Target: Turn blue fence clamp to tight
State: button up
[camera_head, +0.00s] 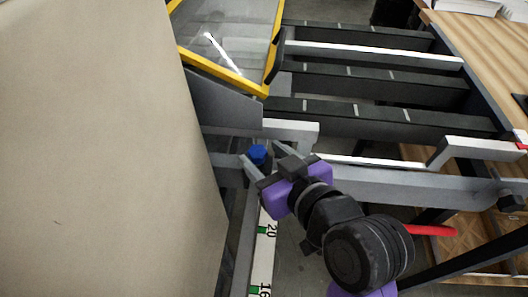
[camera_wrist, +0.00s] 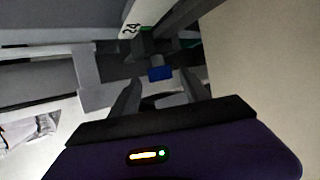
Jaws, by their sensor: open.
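The blue fence clamp (camera_head: 258,154) is a small blue knob near the top of the ruler rail, beside a grey metal bracket. It also shows in the wrist view (camera_wrist: 160,73), just beyond and between my two fingertips. My gripper (camera_head: 263,172), with its purple body, is right at the clamp in the head view. In the wrist view my gripper (camera_wrist: 158,88) has its fingers spread apart, one on each side of the blue knob. I cannot tell whether either finger touches it.
A large beige panel (camera_head: 100,150) fills the left side. A ruler strip (camera_head: 264,250) with green marks runs below the clamp. Dark roller beams (camera_head: 370,85) and a yellow-framed clear guard (camera_head: 225,70) lie behind. A wooden table (camera_head: 485,60) stands at right. A red bar (camera_head: 430,230) shows behind my arm.

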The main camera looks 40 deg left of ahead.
jog(key=shift+w+a+f, duration=0.1)
jog(key=shift+a+f, duration=0.15)
jog(key=shift+a, duration=0.25)
jog(key=shift+c, duration=0.2)
grip_shut()
jog(key=shift+r+p, duration=0.15)
jog(key=shift+p, duration=0.25)
jog(key=shift+m+t+h+p, duration=0.4)
jog(key=shift+m+t+p, duration=0.1)
jog(key=shift+m+t, duration=0.2)
